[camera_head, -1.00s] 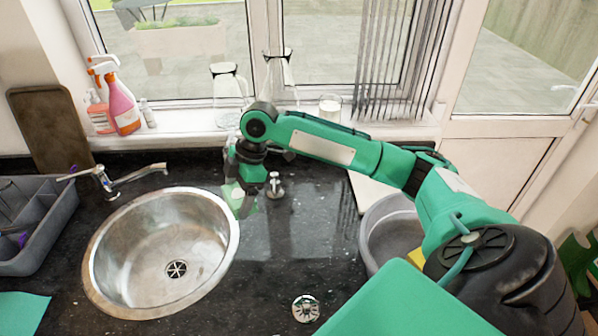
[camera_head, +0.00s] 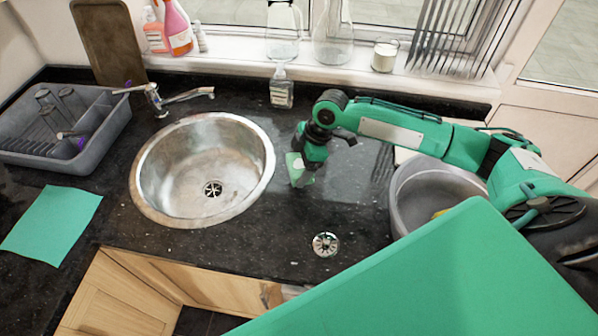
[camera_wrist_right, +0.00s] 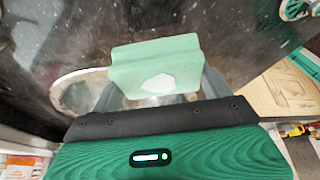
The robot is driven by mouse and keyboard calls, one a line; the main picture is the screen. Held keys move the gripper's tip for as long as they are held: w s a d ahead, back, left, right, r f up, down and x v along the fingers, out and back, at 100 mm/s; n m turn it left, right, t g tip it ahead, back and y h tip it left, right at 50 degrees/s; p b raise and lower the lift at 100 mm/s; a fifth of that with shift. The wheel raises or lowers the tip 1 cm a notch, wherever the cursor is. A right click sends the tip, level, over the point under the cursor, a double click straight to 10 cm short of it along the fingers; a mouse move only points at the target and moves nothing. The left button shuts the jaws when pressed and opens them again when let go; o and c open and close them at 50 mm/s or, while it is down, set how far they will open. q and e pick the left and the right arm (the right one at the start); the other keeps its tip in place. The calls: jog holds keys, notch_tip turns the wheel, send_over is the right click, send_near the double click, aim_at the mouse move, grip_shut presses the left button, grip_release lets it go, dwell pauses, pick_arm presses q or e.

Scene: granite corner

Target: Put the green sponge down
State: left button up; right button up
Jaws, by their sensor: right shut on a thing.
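The green sponge (camera_wrist_right: 155,62) is a pale green block with a whitish patch, held between the fingers of my right gripper (camera_wrist_right: 158,92) in the wrist view. In the head view the sponge (camera_head: 294,162) is small and partly hidden by the right gripper (camera_head: 301,178), which points down over the dark counter just right of the round steel sink (camera_head: 155,190). The right gripper is shut on the sponge. I cannot tell whether the sponge touches the counter. My left gripper is not in view.
A grey dish rack (camera_head: 105,128) and a flat green cloth (camera_head: 52,225) lie left of the sink. A grey tub (camera_head: 398,205) stands to the right. A small round drain fitting (camera_head: 326,244) sits near the front edge.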

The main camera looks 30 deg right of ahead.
aim_at(299, 175)
notch_tip(299, 175, down, 4)
jog(key=shift+f+p, duration=0.25)
jog(key=shift+p, duration=0.3)
jog(key=shift+f, duration=0.2)
jog(key=shift+f, duration=0.1)
jog(key=o, duration=0.9)
jog(key=shift+c, duration=0.2)
jog(key=b+v, duration=0.3)
jog(key=v, duration=0.9)
